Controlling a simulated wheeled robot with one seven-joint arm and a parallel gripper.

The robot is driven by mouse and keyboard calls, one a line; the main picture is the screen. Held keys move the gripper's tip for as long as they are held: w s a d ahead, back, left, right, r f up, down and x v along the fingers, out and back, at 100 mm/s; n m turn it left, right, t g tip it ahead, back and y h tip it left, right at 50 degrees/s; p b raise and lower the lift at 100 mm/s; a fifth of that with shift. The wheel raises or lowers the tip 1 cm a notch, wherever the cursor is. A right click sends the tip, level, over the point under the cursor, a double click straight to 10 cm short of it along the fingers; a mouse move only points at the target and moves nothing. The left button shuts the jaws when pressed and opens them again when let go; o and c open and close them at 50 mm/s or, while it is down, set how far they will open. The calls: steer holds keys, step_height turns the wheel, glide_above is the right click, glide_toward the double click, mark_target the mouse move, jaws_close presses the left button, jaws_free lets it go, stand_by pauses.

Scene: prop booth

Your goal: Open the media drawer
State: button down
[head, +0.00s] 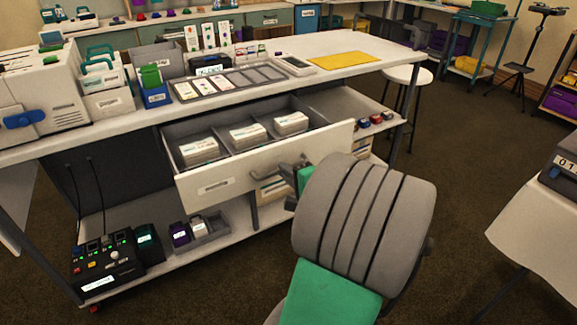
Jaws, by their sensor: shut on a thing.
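The media drawer (215,187) is a cream-fronted drawer with a label, under the white worktop. It is pulled well out, and its grey inside shows several compartments holding stacks of white labelled cards. My gripper (284,178) is at the right part of the drawer front, shut on the grey drawer handle (292,163). My arm covers the space just in front and to the right of it, so the fingertips and the handle are only partly visible.
The worktop (375,53) carries card trays, boxes and a yellow sheet (344,61). A lower shelf (150,268) holds a black device (108,262) and small bins. A white stool (408,76) stands behind. A cloth-covered table (535,225) is at right. Carpet between is clear.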

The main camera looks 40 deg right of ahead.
steer(key=shift+s+a, duration=0.1)
steer(key=c, duration=1.5)
jaws_free()
steer(key=p+v, duration=0.1)
steer(key=v, duration=0.6)
steer(key=shift+s+p, duration=0.3)
steer(key=shift+s, duration=0.1)
